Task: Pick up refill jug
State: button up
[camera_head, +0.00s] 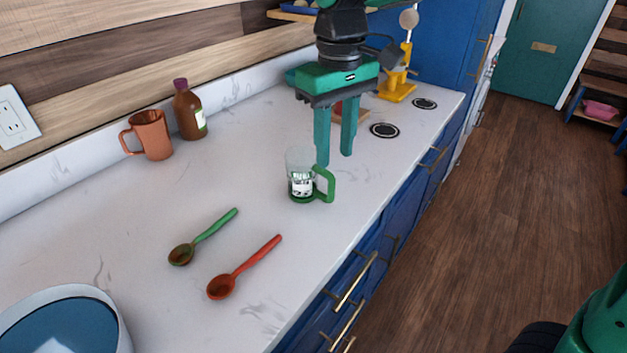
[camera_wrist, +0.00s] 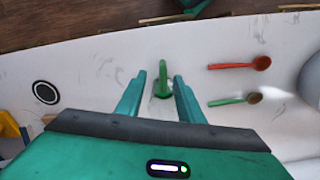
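A clear glass jug with a green base, a green handle and a white label (camera_head: 301,187) stands upright on the white counter. In the wrist view its green handle (camera_wrist: 163,76) shows between my fingers; its body is mostly hidden there. My gripper (camera_head: 335,158) points down with its two green fingers apart and empty. The fingertips are above and behind the jug in the head view, and no contact is visible. In the wrist view the gripper (camera_wrist: 159,80) is also open, its fingertips either side of the handle.
A green spoon (camera_head: 203,237) and a red spoon (camera_head: 244,268) lie nearer the camera. A terracotta mug (camera_head: 152,135) and brown bottle (camera_head: 188,110) stand by the wall. A blue-and-white bowl (camera_head: 64,325) is at lower left. A yellow stand (camera_head: 398,85) is behind my gripper.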

aim_at(332, 180)
notch_tip(332, 180, down, 4)
jog(key=shift+f, duration=0.1)
jog(key=shift+s+a+f, duration=0.1)
jog(key=shift+f, duration=1.2)
jog(key=shift+s+a+f, duration=0.1)
jog(key=shift+f, duration=1.2)
grip_shut()
